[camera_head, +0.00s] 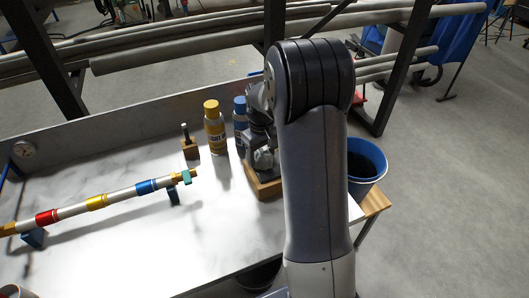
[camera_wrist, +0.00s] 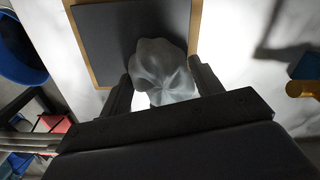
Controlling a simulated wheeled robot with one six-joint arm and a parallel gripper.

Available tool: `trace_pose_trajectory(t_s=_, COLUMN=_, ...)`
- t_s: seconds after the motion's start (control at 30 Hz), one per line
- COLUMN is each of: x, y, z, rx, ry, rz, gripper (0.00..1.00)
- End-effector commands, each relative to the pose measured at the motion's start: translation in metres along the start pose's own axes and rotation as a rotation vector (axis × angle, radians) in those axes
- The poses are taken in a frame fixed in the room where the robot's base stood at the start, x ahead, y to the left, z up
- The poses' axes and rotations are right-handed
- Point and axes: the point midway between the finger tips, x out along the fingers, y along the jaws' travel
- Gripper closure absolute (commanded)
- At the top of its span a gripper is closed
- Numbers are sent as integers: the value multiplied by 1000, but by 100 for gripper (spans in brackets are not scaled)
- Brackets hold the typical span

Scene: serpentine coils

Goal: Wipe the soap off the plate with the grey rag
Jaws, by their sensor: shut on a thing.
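The plate is a dark square panel with a wooden border (camera_wrist: 115,28) at the top of the wrist view. In the head view its wooden edge (camera_head: 265,190) shows just left of my arm. The grey rag (camera_wrist: 163,72) is a crumpled bundle between the two fingers of my gripper (camera_wrist: 160,78), which is shut on it. The rag overlaps the lower part of the plate in the wrist view; I cannot tell whether it touches the surface. In the head view my arm hides much of the plate. I cannot make out any soap on the visible part.
A yellow spray can (camera_head: 214,130) and a blue can (camera_head: 240,122) stand close behind the plate. A small wooden block with a peg (camera_head: 189,145) is to their left. A banded rod (camera_head: 100,200) lies on supports at left. A blue bucket (camera_head: 366,165) is right of my arm.

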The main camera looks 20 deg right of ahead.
Motion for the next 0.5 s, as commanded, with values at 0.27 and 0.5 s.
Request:
trace_pose_trajectory(t_s=0.27, x=-27, y=-8, z=0, rx=2, ry=1, rz=0, gripper=57)
trace_pose_trajectory(t_s=0.5, x=-52, y=-13, z=1, rx=2, ry=2, rz=1, gripper=57)
